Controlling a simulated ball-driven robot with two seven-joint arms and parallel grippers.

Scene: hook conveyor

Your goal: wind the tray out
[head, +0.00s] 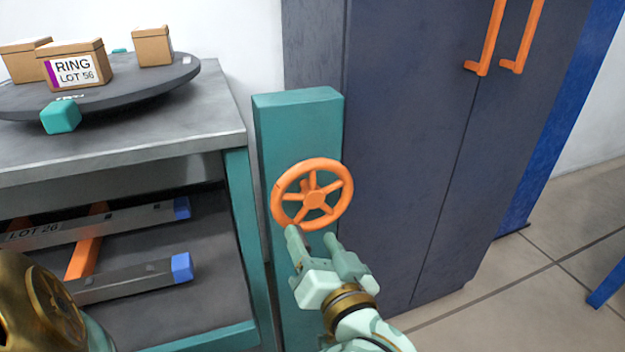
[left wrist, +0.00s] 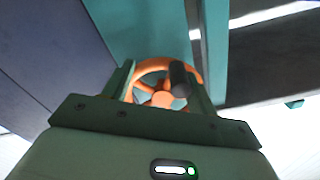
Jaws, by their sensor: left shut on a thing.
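An orange handwheel (head: 314,197) with several spokes sits on the front of a teal post (head: 298,115). My left gripper (head: 310,238) is at the wheel's lower rim, shut on its dark handle. In the left wrist view the dark handle (left wrist: 180,78) stands between the two fingers, with the orange wheel (left wrist: 160,98) behind it. The exact contact is partly hidden. Left of the post, grey bars with blue ends (head: 181,267) and an orange crosspiece (head: 86,243) lie in the bay under the counter; I cannot tell which part is the tray. My right gripper is not in view.
A grey counter (head: 215,105) carries a dark round turntable (head: 140,92) with cardboard boxes (head: 75,64) and a teal block (head: 61,117). A dark cabinet (head: 410,130) with orange handles (head: 488,38) stands close right of the post. The tiled floor (head: 560,250) at the right is mostly clear.

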